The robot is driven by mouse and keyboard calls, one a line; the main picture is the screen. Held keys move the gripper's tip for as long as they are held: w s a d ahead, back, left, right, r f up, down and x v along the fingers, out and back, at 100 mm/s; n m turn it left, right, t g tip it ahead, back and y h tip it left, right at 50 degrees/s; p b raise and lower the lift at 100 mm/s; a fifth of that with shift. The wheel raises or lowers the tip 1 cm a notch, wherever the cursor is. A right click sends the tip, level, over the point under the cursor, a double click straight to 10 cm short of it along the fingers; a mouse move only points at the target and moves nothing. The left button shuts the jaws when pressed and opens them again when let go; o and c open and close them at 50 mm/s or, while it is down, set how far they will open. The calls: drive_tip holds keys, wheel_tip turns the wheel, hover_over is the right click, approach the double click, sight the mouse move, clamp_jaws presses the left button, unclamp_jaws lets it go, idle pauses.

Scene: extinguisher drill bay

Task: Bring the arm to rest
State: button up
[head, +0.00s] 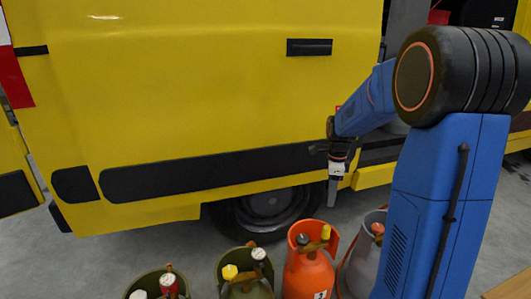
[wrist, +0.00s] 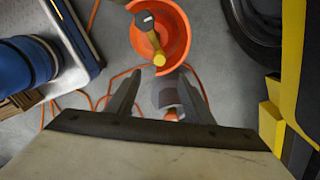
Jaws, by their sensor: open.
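My arm is blue with a black joint and reaches out from the right side of the head view. My gripper (head: 333,190) hangs from its end, pointing down, in front of the yellow van. In the wrist view my gripper (wrist: 150,82) shows two dark fingers apart with nothing held between them. An orange gas cylinder (head: 308,272) stands on the floor below the gripper. From above, its orange collar (wrist: 186,38) and yellow-tipped valve lie beyond the fingertips, apart from them.
The yellow van (head: 200,90) fills the background, its wheel (head: 268,207) behind the cylinders. Olive cylinders (head: 245,270) stand left of the orange one. A grey cylinder (head: 357,262) stands right of it, partly behind my arm. An orange hose (wrist: 93,100) lies on the floor.

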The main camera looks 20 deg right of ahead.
drive_tip(key=s+a+r+n+t, duration=0.1)
drive_tip(key=s+a+r+n, duration=0.2)
drive_tip(key=s+a+n, duration=0.2)
drive_tip(key=s+a+r+n+t, duration=0.2)
drive_tip(key=s+a+n, duration=0.3)
drive_tip(key=s+n, duration=0.6)
drive_tip(key=s+a+r+n+t, duration=0.1)
drive_tip(key=s+a+r+n, duration=0.3)
drive_tip(key=s, duration=1)
drive_tip(key=shift+a+n+t, duration=0.4)
drive_tip(key=shift+a+n, duration=0.35)
drive_tip(key=shift+n, duration=1.15)
drive_tip(key=shift+s, duration=0.1)
